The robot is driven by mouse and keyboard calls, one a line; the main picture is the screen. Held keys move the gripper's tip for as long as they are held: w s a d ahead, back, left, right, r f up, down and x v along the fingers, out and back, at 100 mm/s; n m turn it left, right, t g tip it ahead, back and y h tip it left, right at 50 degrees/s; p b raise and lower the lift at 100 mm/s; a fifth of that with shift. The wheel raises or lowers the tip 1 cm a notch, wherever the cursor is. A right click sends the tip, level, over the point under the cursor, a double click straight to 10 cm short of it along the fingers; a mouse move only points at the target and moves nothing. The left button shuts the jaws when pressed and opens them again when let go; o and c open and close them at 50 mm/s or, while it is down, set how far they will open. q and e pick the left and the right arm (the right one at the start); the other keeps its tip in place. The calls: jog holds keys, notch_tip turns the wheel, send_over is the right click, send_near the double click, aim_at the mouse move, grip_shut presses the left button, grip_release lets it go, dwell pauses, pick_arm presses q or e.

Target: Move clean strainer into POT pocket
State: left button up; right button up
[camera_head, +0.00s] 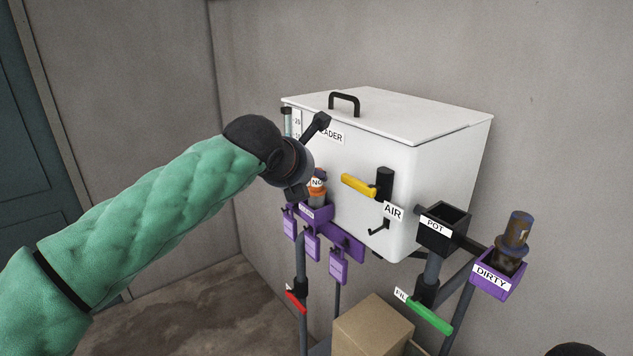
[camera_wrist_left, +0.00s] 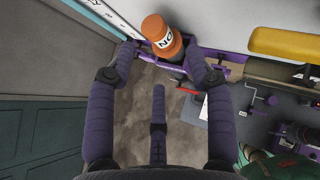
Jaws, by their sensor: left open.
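A strainer with an orange top (camera_head: 317,183) and a white label reading "NO" stands in a purple pocket (camera_head: 318,213) on the white cabinet's front. In the left wrist view the strainer (camera_wrist_left: 160,36) lies between and just beyond my fingertips. My left gripper (camera_head: 300,190) is open beside it; the wrist hides part of the contact area in the head view. The black POT pocket (camera_head: 440,244) is open-topped and looks empty. A brown-stained strainer (camera_head: 514,240) stands in the purple DIRTY pocket (camera_head: 497,285).
The white cabinet (camera_head: 410,170) has a yellow lever (camera_head: 358,185) and an AIR label between the two pocket areas. Purple tags (camera_head: 312,246) hang below the strainer's pocket. Red and green (camera_head: 430,318) handles and a cardboard box (camera_head: 372,328) are lower down. Free air lies in front of the cabinet.

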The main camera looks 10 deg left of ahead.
aim_at(315, 180)
pick_arm(q)
jog(key=x, duration=0.4)
jog(key=shift+w, duration=0.15)
jog(key=shift+w+f, duration=0.35)
jog(key=shift+w, duration=0.05)
jog(key=shift+x, duration=1.15)
jog(key=shift+s, duration=0.15)
jog(key=shift+p, duration=0.3)
jog(key=shift+f, duration=0.1)
